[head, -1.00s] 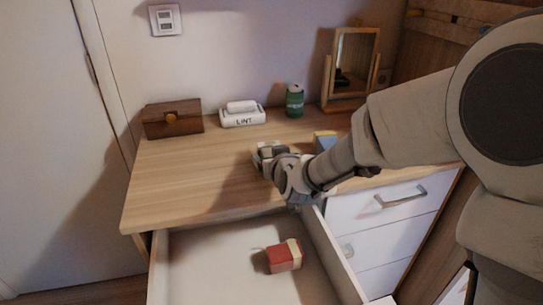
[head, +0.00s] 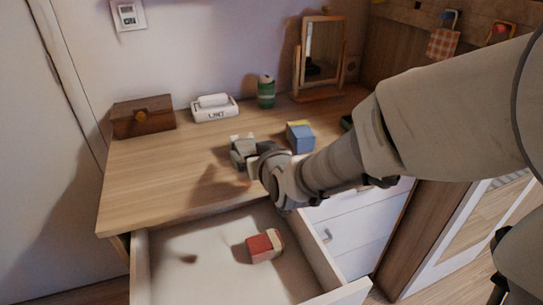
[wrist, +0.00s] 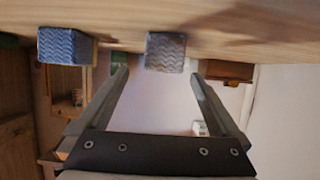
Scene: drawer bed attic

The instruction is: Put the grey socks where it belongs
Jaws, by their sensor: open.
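The grey socks (head: 241,147), a small folded block, lie on the wooden desk top. In the wrist view the grey socks (wrist: 166,52) show a wavy knit and sit ahead of the gap between my fingers. My gripper (head: 254,160) is open and low over the desk, close beside the socks on their near right side. In the wrist view my gripper (wrist: 160,82) has its two fingers wide apart with nothing between them. The open drawer (head: 205,275) below the desk top holds a folded red sock bundle (head: 264,245) with a pale side.
Folded blue socks (head: 300,137) lie right of the grey ones. A wooden box (head: 143,117), a white lint holder (head: 214,108), a green can (head: 266,92) and a mirror (head: 321,55) line the back. The desk's left part is clear.

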